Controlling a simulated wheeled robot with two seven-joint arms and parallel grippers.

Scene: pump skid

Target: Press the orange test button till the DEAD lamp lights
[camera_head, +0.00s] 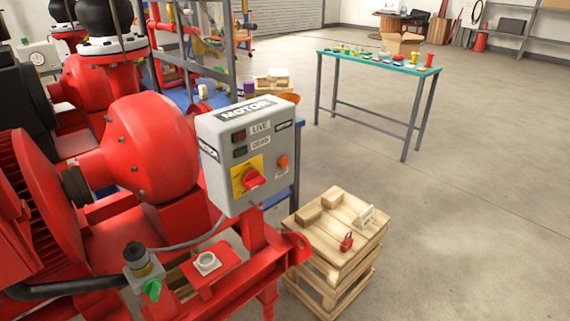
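A grey box labelled MOTOR (208,133) is mounted on the red pump skid. The round orange test button (283,162) is on the right of its front face, with a small label below it. The LIVE lamp (239,136) looks dark red, and the DEAD lamp (240,151) below it looks dark green; neither appears brightly lit. A red rotary switch (253,179) sits on a yellow plate below the lamps. Nothing covers the button. Neither of my grippers is in view.
A wooden pallet stack (325,268) right of the skid bears a red padlock (346,243), a tag (366,216) and wood blocks. Red pump housings (150,148) crowd the left. A green-topped table (385,64) stands behind. Open floor lies at right.

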